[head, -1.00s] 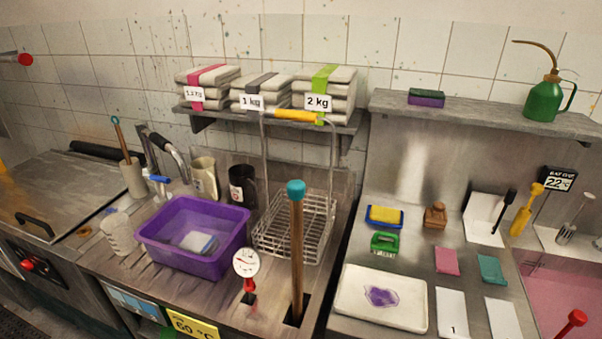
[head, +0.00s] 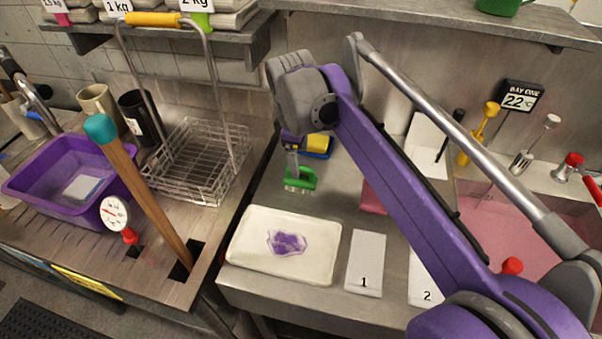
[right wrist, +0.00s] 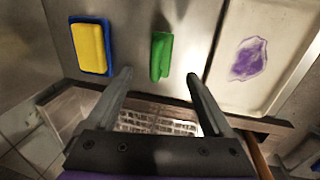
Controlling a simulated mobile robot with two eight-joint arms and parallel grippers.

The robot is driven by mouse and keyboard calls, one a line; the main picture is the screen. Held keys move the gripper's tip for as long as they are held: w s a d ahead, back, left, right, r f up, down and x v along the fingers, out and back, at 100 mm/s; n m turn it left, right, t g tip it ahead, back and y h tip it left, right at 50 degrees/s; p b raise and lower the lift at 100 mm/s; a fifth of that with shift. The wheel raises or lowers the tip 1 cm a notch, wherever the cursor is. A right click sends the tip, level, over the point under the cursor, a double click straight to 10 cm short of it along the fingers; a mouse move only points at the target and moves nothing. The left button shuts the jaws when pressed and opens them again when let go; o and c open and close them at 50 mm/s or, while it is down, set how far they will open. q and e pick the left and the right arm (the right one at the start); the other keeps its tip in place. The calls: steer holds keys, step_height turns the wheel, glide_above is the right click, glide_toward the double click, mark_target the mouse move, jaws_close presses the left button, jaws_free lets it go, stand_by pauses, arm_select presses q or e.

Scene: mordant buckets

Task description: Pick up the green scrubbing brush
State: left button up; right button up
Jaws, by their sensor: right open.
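The green scrubbing brush (head: 300,181) lies on the steel counter behind the white tray, partly covered by my right gripper in the head view. In the right wrist view the brush (right wrist: 161,56) lies just beyond and between the two fingertips. My right gripper (right wrist: 158,76) is open and empty, with one finger to each side of the brush's line. In the head view the right gripper (head: 292,162) points down over the brush, its fingers partly hidden by the wrist. My left gripper is out of view.
A yellow and blue sponge (head: 318,145) lies close behind the brush. The white tray (head: 240,252) with a purple stain is in front. A wire basket (head: 190,185) and a purple tub (head: 30,195) stand left. A numbered white card (head: 366,262) lies right of the tray.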

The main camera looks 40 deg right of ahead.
mark_target(302, 180)
step_height(302, 180, down, 4)
steer(key=shift+d+r, duration=0.1)
steer(key=shift+d, duration=0.05)
steer(key=shift+w+d+f+b, duration=0.15)
steer(key=shift+d+f, duration=0.05)
steer(key=shift+f, duration=0.75)
steer(key=shift+w+d+f+b, duration=0.15)
steer(key=shift+w+f+b, duration=0.05)
steer(key=shift+f, duration=0.8)
steer(key=shift+w+d+f+b, duration=0.15)
steer(key=shift+d+f, duration=0.05)
steer(key=shift+f, duration=0.75)
jaws_close()
